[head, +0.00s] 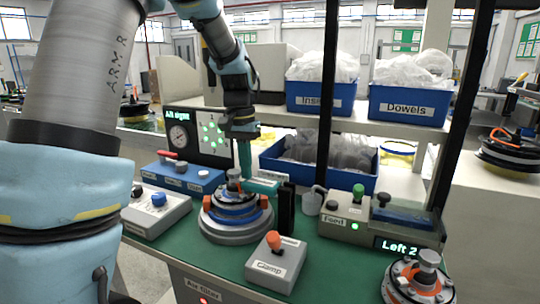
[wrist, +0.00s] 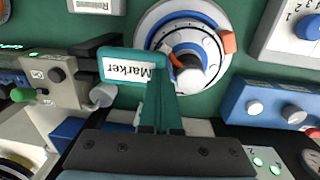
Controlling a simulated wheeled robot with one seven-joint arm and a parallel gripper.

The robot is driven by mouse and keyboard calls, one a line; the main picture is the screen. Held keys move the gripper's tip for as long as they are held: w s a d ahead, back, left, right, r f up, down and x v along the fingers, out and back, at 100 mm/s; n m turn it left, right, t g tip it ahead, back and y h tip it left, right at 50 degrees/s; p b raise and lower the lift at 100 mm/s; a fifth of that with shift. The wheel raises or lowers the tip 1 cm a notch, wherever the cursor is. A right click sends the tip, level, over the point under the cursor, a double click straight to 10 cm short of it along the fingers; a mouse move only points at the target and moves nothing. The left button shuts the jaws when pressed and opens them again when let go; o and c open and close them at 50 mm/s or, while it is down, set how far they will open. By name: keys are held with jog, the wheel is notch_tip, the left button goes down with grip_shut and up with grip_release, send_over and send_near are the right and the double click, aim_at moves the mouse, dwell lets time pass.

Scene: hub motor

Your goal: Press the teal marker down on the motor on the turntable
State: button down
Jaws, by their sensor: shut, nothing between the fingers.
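The teal marker (head: 262,185) is a block on a black post (head: 287,205) beside the turntable, its end over the motor's right edge. In the wrist view the marker (wrist: 106,54) carries a white "Marker" label. The motor (head: 236,212), with blue and silver rings and orange clamps, sits on the turntable (head: 228,235). It also shows in the wrist view (wrist: 205,32). My gripper (head: 244,176) has teal fingers, shut and empty, pointing down just above the marker's left end. In the wrist view the fingertips (wrist: 162,62) overlap the marker's edge; I cannot tell whether they touch.
An orange-knobbed clamp box (head: 276,262) stands in front. A blue switch box (head: 184,177) and a grey box with a blue knob (head: 157,212) are left. The feed unit (head: 375,222) is right. A blue bin (head: 318,172) is behind.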

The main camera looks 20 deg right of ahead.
notch_tip(320, 180, up, 10)
jog(key=b, duration=0.1)
jog(key=shift+w+a+r, duration=0.25)
